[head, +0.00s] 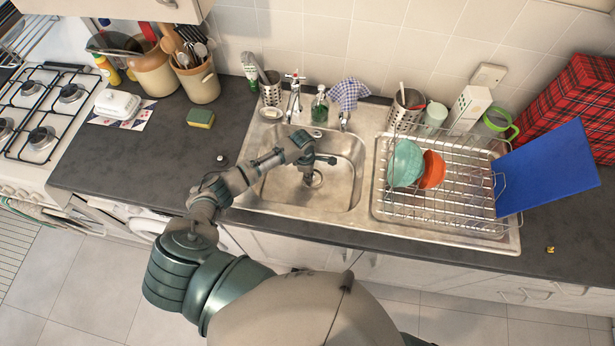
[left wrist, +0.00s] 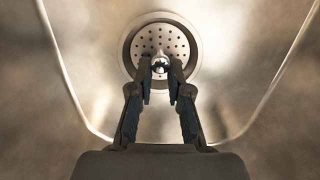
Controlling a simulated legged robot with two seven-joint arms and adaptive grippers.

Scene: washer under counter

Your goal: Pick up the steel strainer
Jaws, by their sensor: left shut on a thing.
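The steel strainer (left wrist: 180,39) is a round, perforated metal disc with a small knob in its middle, at the bottom of the sink. In the left wrist view my left gripper (left wrist: 160,67) is over the strainer, its fingertips closed around the knob. In the head view the strainer (head: 313,179) shows partly in the sink bowl, below my left gripper (head: 320,163). I cannot tell from these frames whether the strainer is lifted off the drain. My right gripper is not in view.
The sink bowl (head: 345,150) has steel walls around my gripper. A drying rack (head: 465,195) with bowls stands to its right. A tap (head: 293,95) and a green bottle (head: 319,108) stand behind it. The dark counter (head: 120,170) to the left has free room.

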